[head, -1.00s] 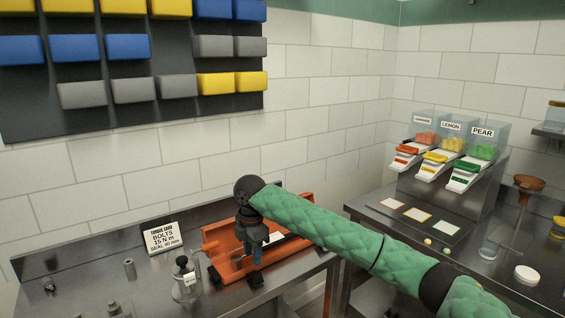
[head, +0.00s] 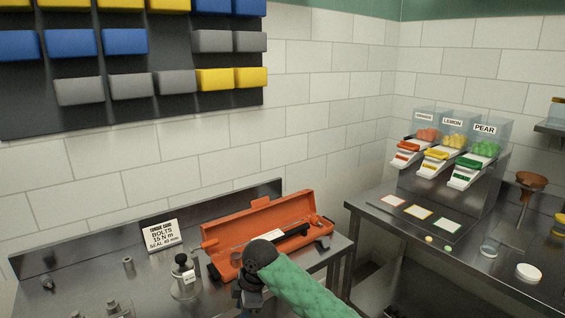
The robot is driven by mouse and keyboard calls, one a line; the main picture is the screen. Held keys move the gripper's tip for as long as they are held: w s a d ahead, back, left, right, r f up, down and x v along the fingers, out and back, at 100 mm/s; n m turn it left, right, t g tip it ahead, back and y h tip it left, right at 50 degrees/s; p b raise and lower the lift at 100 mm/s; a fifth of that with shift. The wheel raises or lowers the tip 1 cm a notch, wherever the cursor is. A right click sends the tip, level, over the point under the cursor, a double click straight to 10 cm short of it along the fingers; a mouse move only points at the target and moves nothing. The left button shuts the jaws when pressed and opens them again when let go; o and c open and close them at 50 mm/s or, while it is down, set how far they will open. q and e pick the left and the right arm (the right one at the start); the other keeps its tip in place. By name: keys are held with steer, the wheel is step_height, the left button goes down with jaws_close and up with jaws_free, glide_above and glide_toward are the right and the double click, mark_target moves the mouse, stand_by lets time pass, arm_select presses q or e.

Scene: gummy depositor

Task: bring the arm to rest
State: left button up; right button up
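My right arm, in a green quilted sleeve, comes in from the lower right of the head view. Its black wrist is bent, and my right gripper (head: 246,296) points down near the front of the left bench, in front of the orange case. The gripper is small, dark and partly cut by the bottom edge, so whether its fingers are open or shut is unclear. The orange case (head: 306,207) lies open on the bench, with a dark long tool (head: 287,240) inside. My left gripper is not in view.
A torque card (head: 162,236), a metal pot (head: 184,279) and small metal parts stand on the left bench (head: 75,285). The right bench holds gummy dispensers (head: 468,165), coloured-edged cards, a funnel (head: 530,182) and a white lid (head: 528,273). A gap separates the benches.

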steer(key=s+d+f+m+t+y, duration=0.1)
steer(key=s+d+f+m, duration=0.4)
steer(key=s+d+f, duration=0.15)
steer(key=s+d+f+m+t, duration=0.1)
steer(key=s+d+f+m, duration=0.4)
steer(key=s, duration=0.3)
steer(key=s+d+f+m+t+h, duration=0.15)
steer(key=s+d+m, duration=0.35)
steer(key=s+d, duration=0.5)
steer(key=s+d+f+m+h, duration=0.2)
steer(key=s+d+m+h, duration=0.15)
steer(key=s+d, duration=0.65)
steer(key=s+a+f+g, duration=0.1)
steer(key=s+f, duration=0.1)
steer(key=f, duration=1.7)
steer(key=s+a+f+g+y, duration=0.1)
steer(key=s+a+f, duration=0.1)
steer(key=f, duration=1.7)
steer(key=shift+f+g, duration=0.3)
steer(key=shift+g, duration=0.05)
steer(key=shift+m, duration=0.25)
